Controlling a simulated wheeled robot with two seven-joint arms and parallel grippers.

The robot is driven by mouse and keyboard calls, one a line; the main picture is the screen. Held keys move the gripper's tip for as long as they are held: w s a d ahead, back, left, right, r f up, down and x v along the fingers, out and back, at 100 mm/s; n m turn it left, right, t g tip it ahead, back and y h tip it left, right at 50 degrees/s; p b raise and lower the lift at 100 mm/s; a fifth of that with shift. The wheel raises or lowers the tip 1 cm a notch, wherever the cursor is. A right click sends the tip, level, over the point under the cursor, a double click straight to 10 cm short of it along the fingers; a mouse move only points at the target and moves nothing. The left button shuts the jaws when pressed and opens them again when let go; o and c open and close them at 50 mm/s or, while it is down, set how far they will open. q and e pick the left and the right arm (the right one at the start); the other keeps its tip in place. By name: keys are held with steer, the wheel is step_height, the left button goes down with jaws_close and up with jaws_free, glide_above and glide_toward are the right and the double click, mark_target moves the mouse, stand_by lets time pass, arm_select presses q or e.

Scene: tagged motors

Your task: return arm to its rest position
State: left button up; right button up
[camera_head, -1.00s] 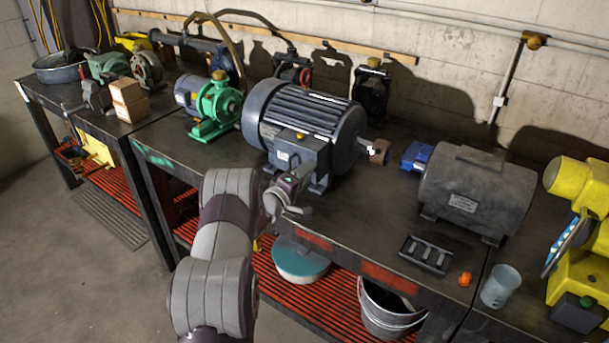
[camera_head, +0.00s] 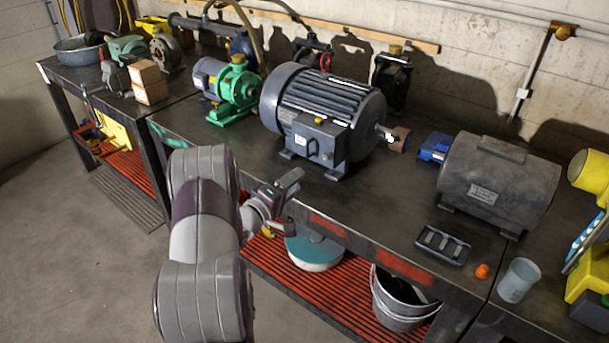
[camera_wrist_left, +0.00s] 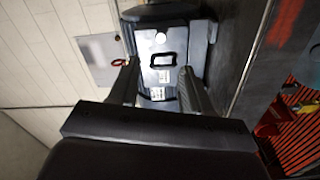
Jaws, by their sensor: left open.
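My left arm reaches in from the bottom left of the head view. Its gripper (camera_head: 290,184) is open and empty, in front of the bench's front edge and apart from the large grey motor (camera_head: 325,100). The motor stands on the bench with its terminal box facing me. In the left wrist view, both fingers of my left gripper (camera_wrist_left: 160,76) show spread apart. Beyond them is the motor's box front (camera_wrist_left: 160,35), with pale labels and a dark square loop on it. My right gripper is not in view.
The dark bench (camera_head: 375,205) runs across the scene. A green pump (camera_head: 236,88) stands left of the motor, a dark grey cylindrical motor (camera_head: 495,185) right of it. The floor at left is free.

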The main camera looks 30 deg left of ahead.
arm_select(q)
steer(key=s+a+f+m+g+y, duration=0.1)
steer(key=s+f+m+g+y, duration=0.1)
steer(key=s+f+g, duration=0.3)
steer(key=s+a+f+m+g+y, duration=0.1)
steer(key=s+f+m+g+y, duration=0.2)
steer(key=f, duration=0.4)
steer(key=s+d+r+m+g+h, duration=0.1)
steer(key=s+d+r+m+g, duration=0.1)
steer(key=d, duration=0.6)
steer(key=s+d+r+m+g+h, duration=0.1)
steer(key=s+d+r+m+g, duration=0.2)
steer(key=s+d, duration=0.4)
steer(key=s+d+r+m+g+h, duration=0.1)
steer(key=s+d+r+m+g, duration=0.2)
steer(key=d, duration=0.6)
steer(key=shift+s+d+r+m+g, duration=0.25)
steer(key=shift+s+m, duration=0.35)
steer(key=shift+s, duration=0.4)
steer(key=shift+d, duration=0.1)
